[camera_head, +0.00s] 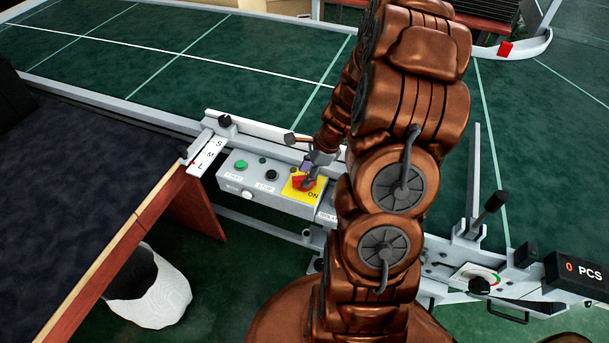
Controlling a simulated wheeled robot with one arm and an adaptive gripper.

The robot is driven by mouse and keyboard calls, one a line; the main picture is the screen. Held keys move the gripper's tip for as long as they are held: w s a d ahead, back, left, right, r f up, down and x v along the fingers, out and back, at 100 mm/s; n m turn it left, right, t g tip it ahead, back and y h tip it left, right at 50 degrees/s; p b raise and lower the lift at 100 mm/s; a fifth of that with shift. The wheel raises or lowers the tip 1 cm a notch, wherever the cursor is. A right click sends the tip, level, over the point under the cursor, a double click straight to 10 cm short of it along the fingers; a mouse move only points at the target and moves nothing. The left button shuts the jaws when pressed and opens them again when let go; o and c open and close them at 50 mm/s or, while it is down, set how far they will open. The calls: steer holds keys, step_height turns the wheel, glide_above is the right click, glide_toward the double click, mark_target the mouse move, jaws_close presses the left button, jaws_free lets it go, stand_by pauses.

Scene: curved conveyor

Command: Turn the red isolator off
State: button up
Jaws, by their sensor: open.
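The red isolator (303,182) sits on a yellow plate (299,194) on the grey control box. The word ON shows on the plate at its lower right. My gripper (310,176) is over the isolator, at the end of my copper-coloured arm. It is open, and its fingers are small in the picture and partly cover the red knob. I cannot tell whether the fingers touch the knob. Part of the plate and the box's right end are hidden by my arm.
The control box (262,190) also carries a green START button (241,165) and a black STOP button (271,174). A dark table (80,190) is at the left, with a white bin (160,300) below it. A counter reading 0 PCS (579,271) is at the right.

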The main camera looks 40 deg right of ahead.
steer(key=shift+x, duration=1)
jaws_close()
